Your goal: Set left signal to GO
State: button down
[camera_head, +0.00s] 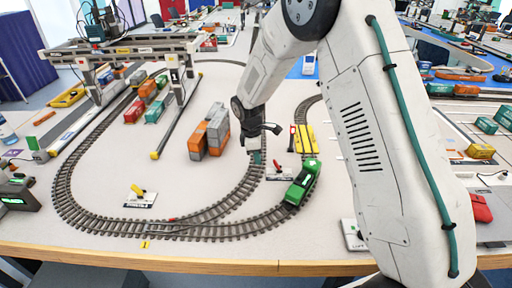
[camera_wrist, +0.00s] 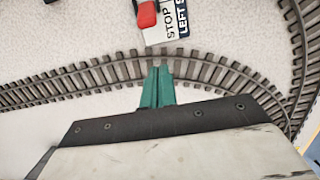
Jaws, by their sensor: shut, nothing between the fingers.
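The left signal has a white plate (camera_wrist: 160,36) reading "STOP" and "LEFT S", cut off by the top edge of the wrist view. Its red lever (camera_wrist: 146,14) lies over the plate's left part, beside the word STOP. In the head view a small plate with a red lever (camera_head: 277,164) stands by the track, just right of my gripper. My gripper (camera_wrist: 157,72) has teal fingers that are shut and empty. They are over the track, apart from the lever. In the head view my gripper (camera_head: 255,157) points down, left of the red lever.
A green locomotive (camera_head: 302,184) stands on the track right of the signal, with yellow wagons (camera_head: 304,139) behind it. Grey and orange containers (camera_head: 209,132) stand to the left. Another plate with a yellow lever (camera_head: 138,192) is at the front left. A gantry crane (camera_head: 125,48) stands far left.

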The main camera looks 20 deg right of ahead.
aim_at(277, 165)
jog(key=f, duration=0.1)
jog(key=d+f, duration=0.1)
jog(key=shift+s+f, duration=0.1)
jog(key=shift+f, duration=0.3)
jog(key=shift+s+d+r, duration=0.2)
jog(key=shift+d+r, duration=0.15)
jog(key=shift+d, duration=0.2)
jog(key=shift+s+d+r, duration=0.2)
jog(key=shift+d+r, duration=0.1)
jog(key=shift+d, duration=0.2)
jog(key=shift+s+d+r, duration=0.15)
jog(key=shift+d+r, duration=0.1)
jog(key=shift+d, duration=0.15)
jog(key=shift+r, duration=0.1)
